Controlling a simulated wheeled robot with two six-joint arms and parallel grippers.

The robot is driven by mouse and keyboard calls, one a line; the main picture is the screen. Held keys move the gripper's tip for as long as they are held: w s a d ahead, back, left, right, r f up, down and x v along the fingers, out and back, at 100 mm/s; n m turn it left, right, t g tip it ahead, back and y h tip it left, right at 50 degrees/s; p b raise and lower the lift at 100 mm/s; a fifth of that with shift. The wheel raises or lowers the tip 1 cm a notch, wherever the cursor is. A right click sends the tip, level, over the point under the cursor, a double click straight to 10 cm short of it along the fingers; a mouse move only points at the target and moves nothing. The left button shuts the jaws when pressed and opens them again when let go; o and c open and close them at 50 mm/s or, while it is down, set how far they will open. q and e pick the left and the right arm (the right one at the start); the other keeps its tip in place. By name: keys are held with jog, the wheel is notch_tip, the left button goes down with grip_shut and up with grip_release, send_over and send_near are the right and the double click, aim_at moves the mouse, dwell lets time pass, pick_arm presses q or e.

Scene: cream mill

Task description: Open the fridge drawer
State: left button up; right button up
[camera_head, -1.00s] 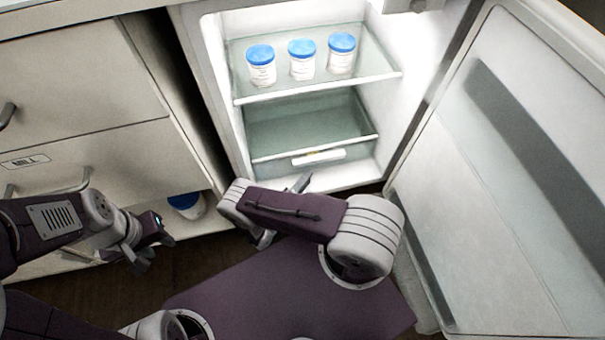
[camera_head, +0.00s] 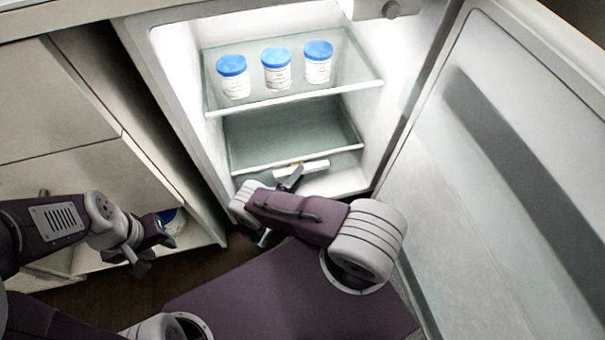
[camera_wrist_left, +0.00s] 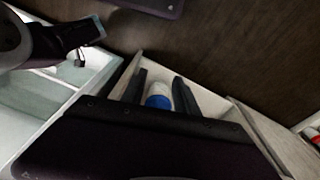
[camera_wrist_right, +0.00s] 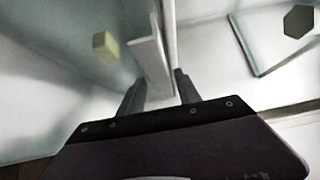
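The fridge drawer (camera_head: 290,135) is a clear greenish bin low in the open fridge, below a glass shelf, and looks closed. Its white bar handle (camera_head: 315,167) is on its front; one finger of my right gripper overlaps it in the head view. In the right wrist view, the handle (camera_wrist_right: 150,62) is ahead of and partly between the parted fingers of my right gripper (camera_wrist_right: 160,80); contact cannot be told. A small yellow block (camera_wrist_right: 105,46) shows beside it. My left gripper (camera_head: 150,250) is open and empty, by the cabinet at left.
Three white jars with blue lids (camera_head: 276,70) stand on the glass shelf (camera_head: 300,97). The fridge door (camera_head: 500,190) stands wide open at right. A cabinet (camera_head: 60,140) is at left, with another blue-lidded jar (camera_wrist_left: 158,100) low inside it. Dark floor lies between.

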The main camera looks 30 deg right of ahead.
grip_shut()
jog(key=shift+f, duration=0.1)
dwell(1.2)
